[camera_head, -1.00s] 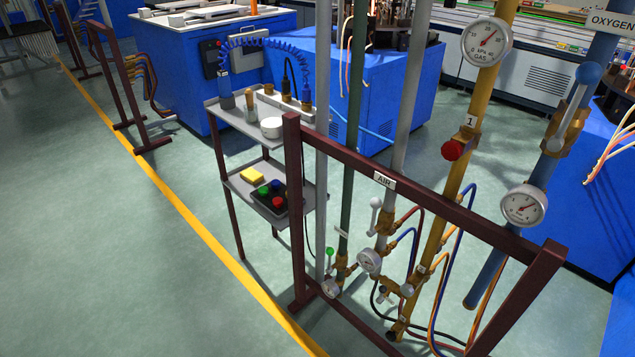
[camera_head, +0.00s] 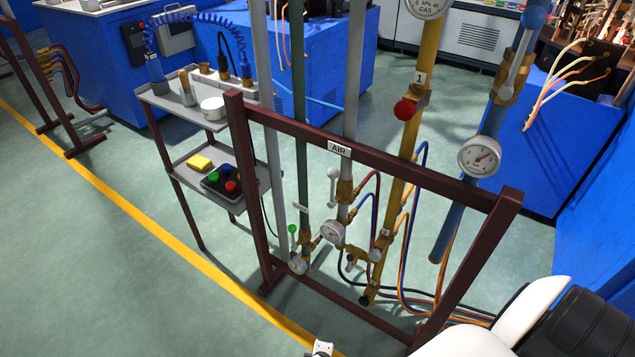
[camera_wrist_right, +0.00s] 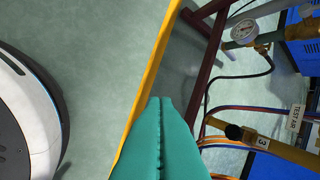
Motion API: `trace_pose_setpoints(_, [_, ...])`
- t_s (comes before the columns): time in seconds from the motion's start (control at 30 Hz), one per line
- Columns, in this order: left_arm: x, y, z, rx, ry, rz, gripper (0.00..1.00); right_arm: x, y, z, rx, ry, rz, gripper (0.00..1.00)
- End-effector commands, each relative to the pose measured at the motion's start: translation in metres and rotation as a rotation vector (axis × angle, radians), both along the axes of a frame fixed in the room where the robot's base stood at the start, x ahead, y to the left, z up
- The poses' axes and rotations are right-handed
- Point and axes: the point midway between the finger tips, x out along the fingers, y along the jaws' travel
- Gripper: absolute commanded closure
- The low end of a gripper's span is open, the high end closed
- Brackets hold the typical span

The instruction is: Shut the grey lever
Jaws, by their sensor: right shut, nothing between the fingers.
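A grey lever with a rounded grey knob (camera_head: 333,183) stands nearly upright beside a brass valve on the grey pipe under the AIR sign in the head view. A smaller grey knob (camera_head: 376,255) is lower, by the yellow gas pipe. My right gripper (camera_wrist_right: 160,105) shows in the right wrist view as teal fingers, shut and empty, over the floor near the yellow line. It is apart from the pipes. In the head view my right arm enters at the lower right, and its fingers are not visible. My left gripper is not in view.
A dark red frame (camera_head: 385,152) surrounds the pipes. Gauges (camera_head: 480,157), a red knob (camera_head: 405,109), a blue-knobbed lever (camera_head: 517,60) and a green-knobbed lever (camera_head: 293,231) are on other pipes. Hoses hang behind. A shelf cart (camera_head: 185,165) stands left.

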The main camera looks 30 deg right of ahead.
Motion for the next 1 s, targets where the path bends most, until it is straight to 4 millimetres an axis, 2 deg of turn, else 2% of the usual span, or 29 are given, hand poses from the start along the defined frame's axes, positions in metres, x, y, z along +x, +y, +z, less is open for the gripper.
trace_pose_setpoints(0.03, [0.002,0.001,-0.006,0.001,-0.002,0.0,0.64,0.059,0.001,0.04,-0.112,-0.091,0.052,1.0])
trace_pose_setpoints(0.07, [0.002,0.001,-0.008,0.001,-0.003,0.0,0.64,0.086,-0.002,0.066,-0.186,-0.136,0.07,1.0])
trace_pose_setpoints(0.1, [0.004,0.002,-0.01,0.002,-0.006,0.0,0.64,0.118,-0.006,0.103,-0.285,-0.196,0.085,1.0])
trace_pose_setpoints(0.17, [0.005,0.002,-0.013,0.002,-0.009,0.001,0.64,0.157,-0.012,0.161,-0.426,-0.283,0.078,1.0])
trace_pose_setpoints(0.2, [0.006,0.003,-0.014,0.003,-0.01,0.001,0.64,0.176,-0.017,0.2,-0.514,-0.337,0.06,1.0])
trace_pose_setpoints(0.3, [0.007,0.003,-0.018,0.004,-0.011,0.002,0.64,0.204,-0.027,0.288,-0.696,-0.451,-0.018,1.0])
trace_pose_setpoints(0.4, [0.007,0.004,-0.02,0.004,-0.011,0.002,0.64,0.211,-0.035,0.353,-0.822,-0.527,-0.104,1.0])
trace_pose_setpoints(0.43, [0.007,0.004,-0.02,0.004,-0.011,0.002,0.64,0.211,-0.036,0.368,-0.849,-0.544,-0.128,1.0])
trace_pose_setpoints(0.5, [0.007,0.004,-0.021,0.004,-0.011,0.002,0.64,0.209,-0.039,0.392,-0.895,-0.571,-0.169,1.0])
trace_pose_setpoints(0.6, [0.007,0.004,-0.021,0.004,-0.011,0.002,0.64,0.207,-0.041,0.409,-0.926,-0.588,-0.2,1.0])
trace_pose_setpoints(1.0, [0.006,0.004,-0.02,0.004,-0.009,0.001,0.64,0.209,-0.045,0.411,-0.931,-0.588,-0.203,1.0])
